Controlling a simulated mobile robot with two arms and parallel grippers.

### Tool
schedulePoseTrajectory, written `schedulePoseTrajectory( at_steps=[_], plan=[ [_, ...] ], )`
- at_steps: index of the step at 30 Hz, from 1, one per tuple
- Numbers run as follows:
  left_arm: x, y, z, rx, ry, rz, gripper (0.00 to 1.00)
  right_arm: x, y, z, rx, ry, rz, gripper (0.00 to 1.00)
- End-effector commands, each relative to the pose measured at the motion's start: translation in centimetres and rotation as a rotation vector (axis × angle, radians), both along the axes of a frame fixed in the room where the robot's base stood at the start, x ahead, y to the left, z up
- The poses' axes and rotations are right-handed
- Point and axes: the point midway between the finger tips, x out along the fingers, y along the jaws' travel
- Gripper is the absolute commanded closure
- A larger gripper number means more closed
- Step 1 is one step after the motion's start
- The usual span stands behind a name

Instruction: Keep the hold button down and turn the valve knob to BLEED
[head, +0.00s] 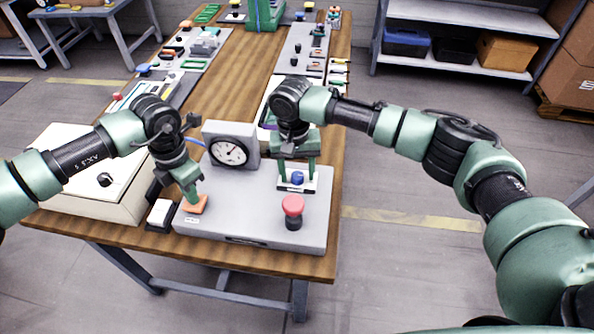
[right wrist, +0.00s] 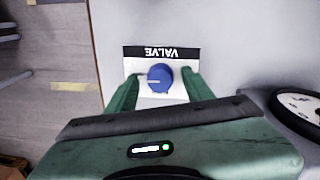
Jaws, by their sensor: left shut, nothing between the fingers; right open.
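The orange hold button (head: 199,207) sits at the front left of the grey panel (head: 255,212). My left gripper (head: 193,197) is shut, its tips pointing down at the button and apparently touching it; how far it is pressed cannot be told. The blue valve knob (head: 297,178) sits on a white plate at the panel's right; in the right wrist view the knob (right wrist: 160,77) has a pale pointer mark toward the left, beside an upside-down VALVE label (right wrist: 156,52). My right gripper (right wrist: 162,82) is open, with one finger on each side of the knob. BLEED is not readable.
A red mushroom button (head: 293,206) stands in front of the knob. A round gauge (head: 229,152) stands at the panel's back, left of my right gripper. A cream box (head: 100,190) is at the left. More equipment lines the table behind.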

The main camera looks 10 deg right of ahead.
Motion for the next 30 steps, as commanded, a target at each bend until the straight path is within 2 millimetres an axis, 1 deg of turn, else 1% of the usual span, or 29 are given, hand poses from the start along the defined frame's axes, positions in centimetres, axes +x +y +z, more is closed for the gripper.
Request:
schedulePoseTrajectory(
  at_steps=[1,2,3,5,6,7,14,19,23,30],
  plan=[
    [-0.08,0.05,-0.15,0.002,0.003,0.0,1.0,-0.01,0.02,-0.02,0.0,0.0,0.0,0.51],
    [-0.08,0.05,-0.15,0.002,0.003,0.0,1.0,-0.01,0.02,-0.01,0.0,0.0,0.0,0.59],
    [-0.08,0.05,-0.15,0.002,0.003,0.0,1.0,-0.01,0.02,-0.01,0.0,0.0,0.0,0.71],
    [-0.08,0.05,-0.15,0.002,0.003,0.0,1.0,-0.01,0.02,0.0,0.0,0.0,0.0,0.87],
    [-0.08,0.05,-0.15,0.002,0.003,0.0,1.0,-0.01,0.02,0.0,0.0,0.0,0.0,0.98],
    [-0.08,0.05,-0.15,0.002,0.003,0.0,1.0,-0.01,0.01,0.01,0.0,0.0,0.0,1.0],
    [-0.07,0.06,-0.15,0.002,0.003,0.0,1.0,-0.02,0.0,0.01,0.0,0.001,0.013,1.0],
    [-0.07,0.07,-0.15,0.002,0.003,0.0,1.0,-0.07,0.04,-0.03,0.0,0.001,0.068,1.0],
    [-0.07,0.07,-0.15,0.002,0.002,0.0,1.0,-0.08,0.07,0.0,0.0,0.001,0.147,1.0],
    [-0.06,0.08,-0.14,0.002,0.002,0.0,1.0,-0.13,0.1,-0.03,0.0,0.003,0.355,1.0]
  ],
)
